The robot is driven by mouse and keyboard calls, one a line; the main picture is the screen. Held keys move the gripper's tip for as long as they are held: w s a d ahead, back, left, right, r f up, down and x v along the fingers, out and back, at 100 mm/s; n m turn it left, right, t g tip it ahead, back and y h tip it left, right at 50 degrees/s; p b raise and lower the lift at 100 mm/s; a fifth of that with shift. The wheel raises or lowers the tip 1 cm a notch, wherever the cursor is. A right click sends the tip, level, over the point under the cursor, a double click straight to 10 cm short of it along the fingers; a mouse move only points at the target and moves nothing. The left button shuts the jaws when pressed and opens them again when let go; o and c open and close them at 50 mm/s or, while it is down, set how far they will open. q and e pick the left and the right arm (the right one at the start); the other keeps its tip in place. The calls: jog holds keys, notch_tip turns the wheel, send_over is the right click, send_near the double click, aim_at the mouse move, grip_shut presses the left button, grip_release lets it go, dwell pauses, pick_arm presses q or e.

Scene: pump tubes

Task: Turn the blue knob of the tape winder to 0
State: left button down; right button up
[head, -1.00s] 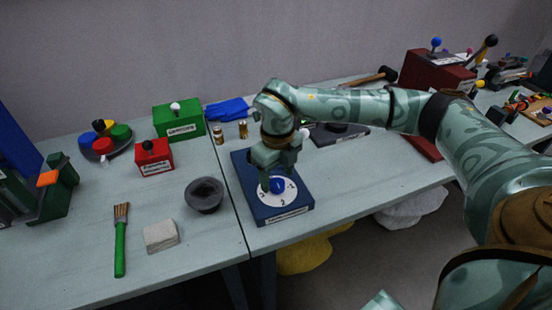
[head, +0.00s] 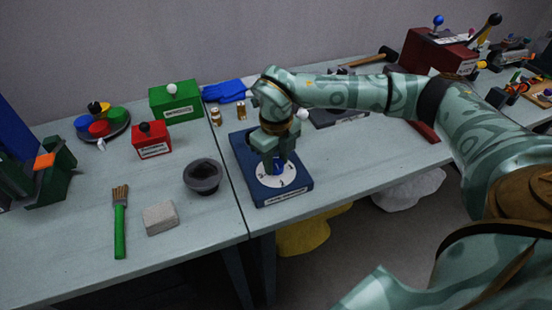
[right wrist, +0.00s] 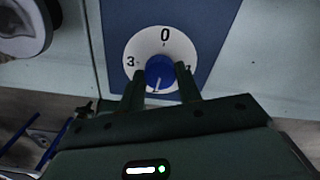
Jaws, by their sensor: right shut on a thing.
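The tape winder is a dark blue box (head: 243,156) near the table's front edge, with a white dial (head: 293,177) on top. In the right wrist view the dial (right wrist: 135,47) shows 0 at the top, 3 at the left and a partly covered 1 at the right. Its blue knob (right wrist: 160,71) has a white line pointing down, away from 0. The knob (head: 279,169) is partly hidden in the head view. My right gripper (head: 279,160) is above the dial, shut on the knob, one finger on each side. My left gripper is out of view.
A dark bowl (head: 203,174), grey block (head: 160,218) and green-handled brush (head: 120,225) lie left of the winder. A red box (head: 151,140), green box (head: 176,100) and two small brass-coloured pieces (head: 241,109) stand behind. Clear tabletop lies right of the winder.

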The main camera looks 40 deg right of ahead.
jog(key=shift+r+n+p, duration=0.3)
jog(key=shift+n+p, duration=0.65)
jog(key=shift+n, duration=0.15)
jog(key=shift+f+n, duration=0.1)
jog(key=shift+n, duration=0.3)
jog(key=shift+f, duration=0.2)
jog(key=shift+r+n+p, duration=0.25)
jog(key=shift+n+p, duration=0.35)
jog(key=shift+n, duration=0.1)
jog(key=shift+n+p, duration=0.4)
jog(key=shift+n, duration=0.6)
jog(key=shift+f, duration=0.2)
jog(key=shift+n, duration=0.3)
